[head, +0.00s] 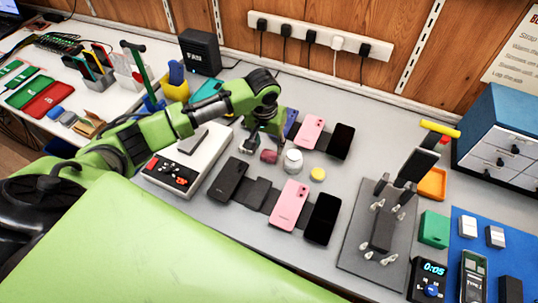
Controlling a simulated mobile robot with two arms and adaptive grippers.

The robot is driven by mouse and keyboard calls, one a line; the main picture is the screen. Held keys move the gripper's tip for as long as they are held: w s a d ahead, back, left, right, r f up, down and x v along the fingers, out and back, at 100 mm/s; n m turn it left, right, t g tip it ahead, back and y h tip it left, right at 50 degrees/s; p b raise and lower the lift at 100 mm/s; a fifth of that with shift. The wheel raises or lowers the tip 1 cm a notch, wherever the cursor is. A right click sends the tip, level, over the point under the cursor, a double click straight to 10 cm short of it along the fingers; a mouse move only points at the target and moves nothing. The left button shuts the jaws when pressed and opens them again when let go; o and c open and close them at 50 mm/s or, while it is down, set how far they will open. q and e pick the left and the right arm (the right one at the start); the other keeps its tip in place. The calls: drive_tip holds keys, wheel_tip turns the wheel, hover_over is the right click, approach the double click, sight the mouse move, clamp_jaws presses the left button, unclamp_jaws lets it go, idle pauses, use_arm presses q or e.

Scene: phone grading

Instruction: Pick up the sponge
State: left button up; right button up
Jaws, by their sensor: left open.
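My left gripper (265,146) points down over the middle of the grey bench, its fingers apart. A small dark-pink block (268,157) lies on the bench just below and between the fingertips; it looks soft and may be the sponge. I cannot tell whether the fingers touch it. A yellow round disc (317,174) lies to the right, beside a white-lidded jar (293,161); it could also be a sponge, and the picture is too small to settle this. My right gripper is not in view.
Pink and black phones lie close around, such as a pink phone (289,205) in front and a black phone (341,141) behind. A grey button box (185,162) stands left. A clamp fixture (376,237) stands right. A power strip (320,36) is on the back wall.

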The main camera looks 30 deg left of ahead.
sight(269, 154)
use_arm(q)
drive_tip(key=shift+w+f, duration=0.1)
drive_tip(key=shift+f, duration=0.25)
drive_tip(key=f, duration=0.1)
drive_tip(key=f+p, duration=0.1)
drive_tip(key=shift+a+f, duration=0.2)
drive_tip(key=shift+f, duration=0.2)
drive_tip(key=shift+w+f, duration=0.25)
drive_tip(key=shift+f, duration=0.9)
drive_tip(key=c, duration=0.5)
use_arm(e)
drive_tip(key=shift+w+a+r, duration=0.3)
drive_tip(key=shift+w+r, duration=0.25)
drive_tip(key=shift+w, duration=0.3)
